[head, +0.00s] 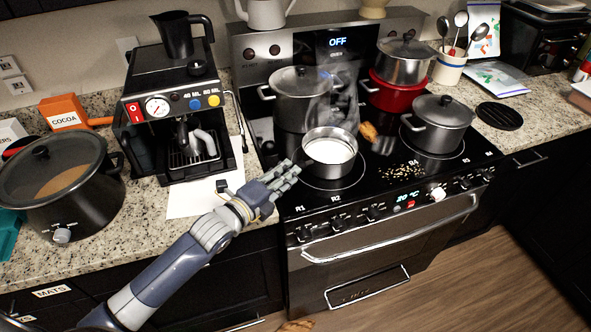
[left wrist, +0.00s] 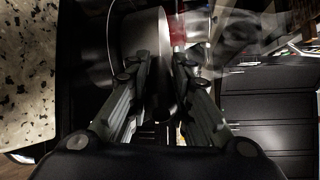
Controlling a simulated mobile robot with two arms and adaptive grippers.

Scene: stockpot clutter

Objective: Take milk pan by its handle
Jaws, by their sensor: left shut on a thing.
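The milk pan (head: 335,173) is a small steel pan with white liquid in it, on the front left burner of the stove in the head view. Steam rises behind it. My left gripper (head: 288,174) is at the pan's left side, its fingers shut on the pan's handle, which the fingers mostly hide. In the left wrist view the pan's metal side (left wrist: 143,30) shows beyond the two fingers (left wrist: 160,80). I cannot tell from these views whether the pan's base is touching the burner. My right gripper is not in view.
A large lidded pot (head: 300,100) stands just behind the pan. A grey lidded pot (head: 437,128) is to the right, and a steel pot (head: 405,62) sits on a red pot (head: 392,96). Brown crumbs (head: 402,171) lie on the stove top. A coffee machine (head: 172,115) stands left.

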